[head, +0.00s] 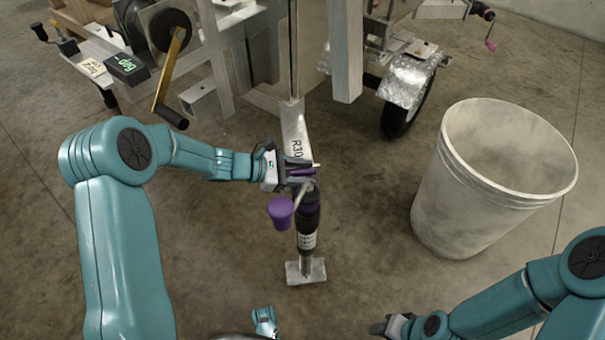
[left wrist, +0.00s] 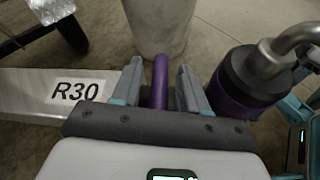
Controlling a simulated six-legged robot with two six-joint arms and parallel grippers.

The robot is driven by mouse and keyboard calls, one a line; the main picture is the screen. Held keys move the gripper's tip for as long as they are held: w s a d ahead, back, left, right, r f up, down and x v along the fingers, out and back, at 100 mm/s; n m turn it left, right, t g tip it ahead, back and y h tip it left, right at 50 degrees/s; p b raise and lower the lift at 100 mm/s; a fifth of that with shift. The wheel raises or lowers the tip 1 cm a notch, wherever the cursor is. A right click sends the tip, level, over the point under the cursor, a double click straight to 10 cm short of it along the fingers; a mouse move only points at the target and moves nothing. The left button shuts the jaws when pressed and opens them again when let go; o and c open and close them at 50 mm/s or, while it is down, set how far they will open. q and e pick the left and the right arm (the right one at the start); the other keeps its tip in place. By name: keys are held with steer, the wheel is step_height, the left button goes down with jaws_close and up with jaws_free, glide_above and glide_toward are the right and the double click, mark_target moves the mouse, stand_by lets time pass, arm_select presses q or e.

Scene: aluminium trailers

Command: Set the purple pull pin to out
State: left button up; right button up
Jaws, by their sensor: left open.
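The purple pull pin (left wrist: 160,82) stands out as a thin purple rod between the jaws of my left gripper (left wrist: 160,90) in the left wrist view. The jaws are open, one on each side of it, and a gap shows on both sides. In the head view my left gripper (head: 301,172) is at the top of the black and purple jack (head: 307,222), and the pin is mostly hidden by the fingers there. The jack stands by the end of the beam marked R30 (head: 297,130). My right gripper (head: 388,327) is low in the head view, away from the jack; its jaws are unclear.
The jack's crank has a purple knob (head: 281,210) close below my left gripper. The jack's foot plate (head: 306,271) is near the floor. A large whitish bin (head: 440,195) stands to the right. Trailer frames and a wheel (head: 405,110) are behind. Floor between jack and bin is clear.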

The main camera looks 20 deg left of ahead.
mark_target(302, 171)
arm_select(q)
jaws_close()
step_height(302, 171, up, 4)
steer(key=p, duration=0.3)
steer(key=shift+r, duration=0.15)
steer(key=shift+f, duration=0.2)
jaws_free()
steer(key=shift+r, duration=0.15)
steer(key=p+v, duration=0.4)
steer(key=v, duration=1.2)
steer(key=shift+a+p, duration=0.15)
steer(key=shift+p, duration=0.15)
